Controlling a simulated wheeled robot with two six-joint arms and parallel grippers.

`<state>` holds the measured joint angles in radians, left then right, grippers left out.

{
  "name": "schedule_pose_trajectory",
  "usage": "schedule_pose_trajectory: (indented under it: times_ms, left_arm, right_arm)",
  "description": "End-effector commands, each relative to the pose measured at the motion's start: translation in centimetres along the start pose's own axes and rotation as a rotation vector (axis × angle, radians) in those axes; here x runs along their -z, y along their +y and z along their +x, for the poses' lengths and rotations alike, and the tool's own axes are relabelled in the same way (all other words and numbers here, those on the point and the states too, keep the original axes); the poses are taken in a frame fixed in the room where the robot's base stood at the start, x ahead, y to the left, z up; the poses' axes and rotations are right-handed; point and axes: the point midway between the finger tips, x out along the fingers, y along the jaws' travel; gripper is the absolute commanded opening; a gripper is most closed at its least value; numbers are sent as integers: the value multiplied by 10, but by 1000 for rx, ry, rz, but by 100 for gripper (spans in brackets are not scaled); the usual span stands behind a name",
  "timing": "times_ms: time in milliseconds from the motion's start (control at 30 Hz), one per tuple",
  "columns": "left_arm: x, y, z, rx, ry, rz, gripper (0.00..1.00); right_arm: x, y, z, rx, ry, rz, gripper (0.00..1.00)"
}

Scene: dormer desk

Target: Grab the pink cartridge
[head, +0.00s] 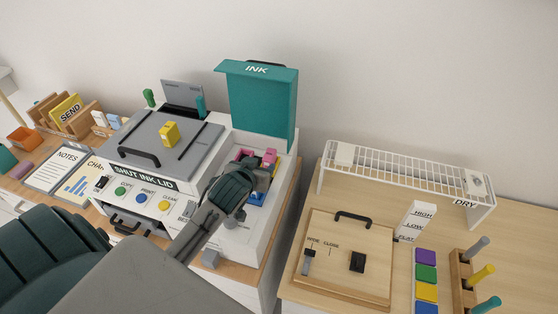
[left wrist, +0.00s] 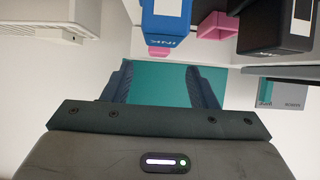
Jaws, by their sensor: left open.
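The pink cartridge (head: 269,157) shows in the head view as a small pink block in the open ink bay of the printer, partly hidden by my left gripper and other cartridges. In the left wrist view, a pink piece (left wrist: 216,25) lies between a blue cartridge (left wrist: 166,20) marked INK and a black block (left wrist: 275,28). Another bit of pink shows at the blue cartridge's end. My left gripper (head: 240,190) is over the front of the bay. In the left wrist view its fingers (left wrist: 162,86) are apart with nothing between them. My right gripper is not in view.
The teal INK lid (head: 262,100) stands open behind the bay. A grey printer lid (head: 160,141) with a yellow block on it is to the left. A white DRY rack (head: 405,169) and a wooden box (head: 345,270) stand on the right desk.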

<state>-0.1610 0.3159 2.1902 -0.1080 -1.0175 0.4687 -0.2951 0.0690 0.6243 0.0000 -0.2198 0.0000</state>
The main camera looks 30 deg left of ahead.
Motion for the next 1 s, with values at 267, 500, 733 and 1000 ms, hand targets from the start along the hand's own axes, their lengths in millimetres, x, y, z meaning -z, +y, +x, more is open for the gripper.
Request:
schedule_pose_trajectory:
  times_ms: [267, 500, 733, 1000]
  left_arm:
    - [2, 0, 24, -1, -1, -2, 53]
    - [8, 1, 53, -1, -1, -1, 53]
    - [5, 1, 73, -1, -1, -1, 53]
    - [4, 1, 73, -2, 0, 0, 43]
  right_arm:
    - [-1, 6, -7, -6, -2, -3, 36]
    - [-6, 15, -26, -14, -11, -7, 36]
    - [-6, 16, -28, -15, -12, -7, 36]
    - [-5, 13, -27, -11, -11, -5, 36]
